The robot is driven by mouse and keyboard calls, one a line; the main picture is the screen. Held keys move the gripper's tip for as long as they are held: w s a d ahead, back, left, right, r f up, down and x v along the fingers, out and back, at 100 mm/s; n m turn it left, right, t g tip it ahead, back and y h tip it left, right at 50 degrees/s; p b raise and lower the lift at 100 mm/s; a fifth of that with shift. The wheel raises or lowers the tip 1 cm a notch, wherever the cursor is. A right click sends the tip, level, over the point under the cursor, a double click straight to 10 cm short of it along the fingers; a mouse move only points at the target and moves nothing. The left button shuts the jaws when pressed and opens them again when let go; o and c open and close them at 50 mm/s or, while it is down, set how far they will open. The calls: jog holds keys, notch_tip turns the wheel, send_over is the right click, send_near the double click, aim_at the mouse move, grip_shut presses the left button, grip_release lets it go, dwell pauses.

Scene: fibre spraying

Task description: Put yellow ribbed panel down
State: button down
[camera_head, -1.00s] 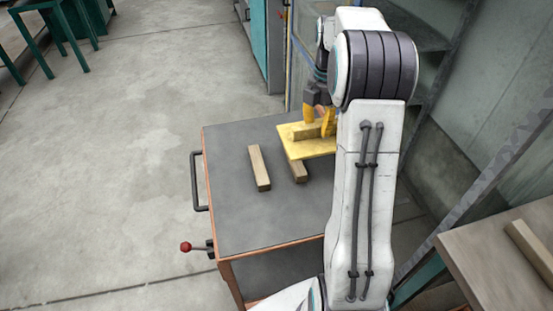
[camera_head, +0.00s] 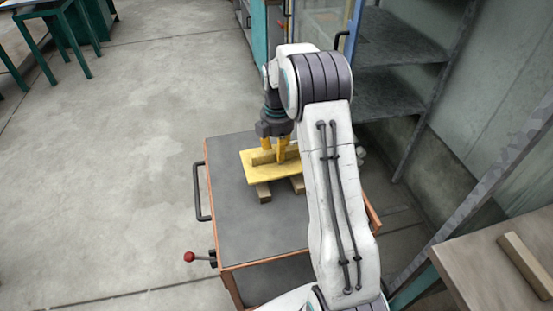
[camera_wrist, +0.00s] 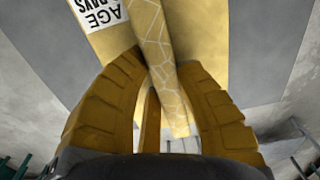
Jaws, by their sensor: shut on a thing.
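The yellow ribbed panel (camera_head: 257,174) is over the dark top of the cart (camera_head: 240,223) in the head view, lying roughly level above two wooden bars (camera_head: 263,192). I cannot tell whether it touches both bars. My gripper (camera_head: 275,158) points down and is shut on the panel's raised rib (camera_head: 262,158). In the wrist view, the yellow fingers of my gripper (camera_wrist: 158,95) close around the rib (camera_wrist: 152,35), which has a cracked pattern. A white label with black letters (camera_wrist: 98,14) shows on the panel. My arm hides the panel's right end.
The cart has a black handle (camera_head: 200,192) on its left and a red-knobbed lever (camera_head: 190,257). A wooden table with a bar (camera_head: 524,262) stands at lower right. Grey shelves (camera_head: 400,50) stand behind. The cart's front left top is clear.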

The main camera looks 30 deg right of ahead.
aim_at(277, 162)
jog(key=shift+w+a+f, duration=0.1)
jog(key=shift+a+f, duration=0.05)
jog(key=shift+f, duration=1.9)
jog(key=shift+f, duration=0.2)
jog(key=c, duration=1)
grip_release()
